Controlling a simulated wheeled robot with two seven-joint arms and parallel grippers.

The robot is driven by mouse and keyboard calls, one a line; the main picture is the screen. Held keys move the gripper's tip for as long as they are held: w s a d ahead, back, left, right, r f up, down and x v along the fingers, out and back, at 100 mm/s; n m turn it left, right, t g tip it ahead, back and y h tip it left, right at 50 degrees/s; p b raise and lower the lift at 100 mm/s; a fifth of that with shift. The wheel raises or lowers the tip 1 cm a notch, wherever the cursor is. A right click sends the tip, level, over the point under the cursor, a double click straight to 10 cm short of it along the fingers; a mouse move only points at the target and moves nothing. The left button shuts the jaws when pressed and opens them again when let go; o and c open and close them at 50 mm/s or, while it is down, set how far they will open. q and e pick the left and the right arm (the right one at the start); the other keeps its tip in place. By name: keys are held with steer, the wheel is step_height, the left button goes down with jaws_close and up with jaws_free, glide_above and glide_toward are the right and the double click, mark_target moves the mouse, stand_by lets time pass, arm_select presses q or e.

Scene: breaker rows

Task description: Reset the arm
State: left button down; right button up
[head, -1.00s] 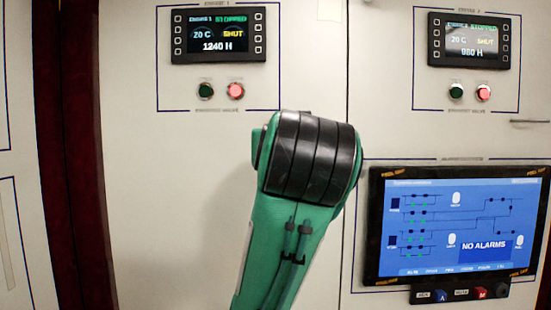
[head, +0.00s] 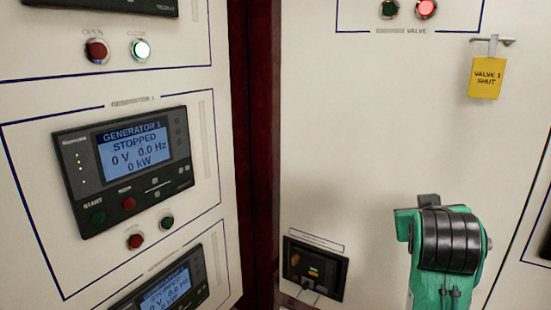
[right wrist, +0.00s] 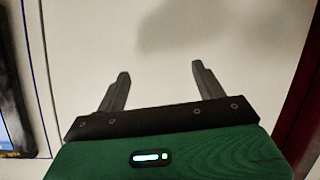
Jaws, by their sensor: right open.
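My right arm shows in the head view as a green link with a black ribbed joint at the lower right; its gripper is out of the head view. In the right wrist view my right gripper (right wrist: 158,85) is open, its two grey fingers apart with nothing between them. It faces a pale panel surface (right wrist: 160,30) that carries a soft shadow. My left gripper is not in view.
A Generator 1 controller (head: 130,165) reads stopped, with another controller (head: 170,292) below it. A yellow tag (head: 486,78) reading "Valve 1 shut" hangs from a handle. A small black device (head: 314,268) sits low on the panel. A dark red post (head: 254,130) divides the cabinets.

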steer(key=s+a+f+n+g+y, duration=0.15)
steer(key=s+f, duration=0.25)
steer(key=f, duration=0.9)
steer(key=s+f+n+g+y, duration=0.1)
steer(key=s+f+g+y, duration=0.15)
steer(key=f, duration=0.95)
steer(key=s+a+f+n+g+y, duration=0.1)
steer(key=s+a+f+g, duration=0.15)
steer(key=s+f, duration=0.8)
steer(key=s+a+f+g+y, duration=0.1)
steer(key=s+f+g, duration=0.2)
steer(key=s+f, duration=0.7)
step_height(320, 180, down, 32)
steer(key=s+g+b, duration=0.1)
steer(key=s+b, duration=0.1)
steer(key=b, duration=0.1)
steer(key=s+d+f+g+b, duration=0.1)
steer(key=s+d+f+b, duration=0.1)
steer(key=s+f, duration=1.7)
step_height(320, 180, down, 2)
steer(key=shift+d+f, duration=0.15)
steer(key=shift+d, duration=0.55)
